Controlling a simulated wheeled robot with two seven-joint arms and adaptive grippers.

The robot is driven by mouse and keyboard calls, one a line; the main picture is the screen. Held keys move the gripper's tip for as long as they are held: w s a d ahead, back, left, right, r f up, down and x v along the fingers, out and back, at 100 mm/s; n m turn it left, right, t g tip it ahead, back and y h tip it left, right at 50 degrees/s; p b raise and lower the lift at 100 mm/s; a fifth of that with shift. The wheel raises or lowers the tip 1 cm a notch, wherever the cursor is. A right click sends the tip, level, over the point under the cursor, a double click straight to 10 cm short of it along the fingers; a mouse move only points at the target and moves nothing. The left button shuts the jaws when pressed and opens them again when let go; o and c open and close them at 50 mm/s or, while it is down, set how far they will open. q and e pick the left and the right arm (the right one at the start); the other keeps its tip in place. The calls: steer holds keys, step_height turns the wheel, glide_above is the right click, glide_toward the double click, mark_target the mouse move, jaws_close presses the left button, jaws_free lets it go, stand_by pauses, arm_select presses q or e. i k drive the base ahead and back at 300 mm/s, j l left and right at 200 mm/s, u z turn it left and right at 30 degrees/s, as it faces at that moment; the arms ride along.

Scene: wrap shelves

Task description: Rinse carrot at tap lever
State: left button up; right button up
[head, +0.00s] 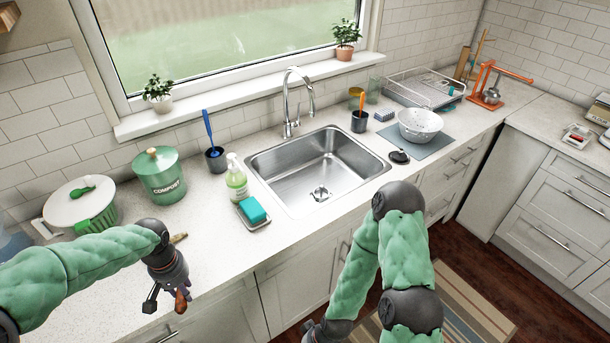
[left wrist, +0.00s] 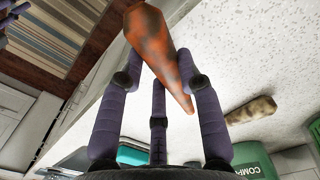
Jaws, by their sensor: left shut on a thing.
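My left gripper (head: 168,299) is shut on the carrot (head: 182,300), over the counter's front edge at the lower left of the head view. In the left wrist view the carrot (left wrist: 155,50) is orange with dark, dirt-like patches, its tip between the fingers (left wrist: 160,85). The steel tap (head: 292,97) rises behind the sink (head: 320,165), to the right of and beyond the gripper. Its lever is too small to make out clearly. The sink basin looks empty, with a drain at its bottom.
A soap bottle (head: 236,180) and a blue sponge (head: 252,210) on a tray stand left of the sink. A green compost bin (head: 160,174) is farther left. A brownish piece (left wrist: 250,110) lies on the counter. A white colander (head: 420,123) stands right of the sink.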

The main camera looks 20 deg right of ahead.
mark_target(299, 123)
steer(key=i+l, duration=0.15)
steer(key=l, duration=0.3)
steer(key=i+l+z, duration=0.15)
steer(key=l, duration=0.25)
steer(key=i+l, duration=0.15)
steer(key=l, duration=0.3)
steer(key=i+l+z, duration=0.15)
steer(key=l, duration=0.25)
steer(key=i+l, duration=0.25)
steer(key=l, duration=0.15)
steer(key=i+l+z, duration=0.15)
steer(key=i, duration=0.15)
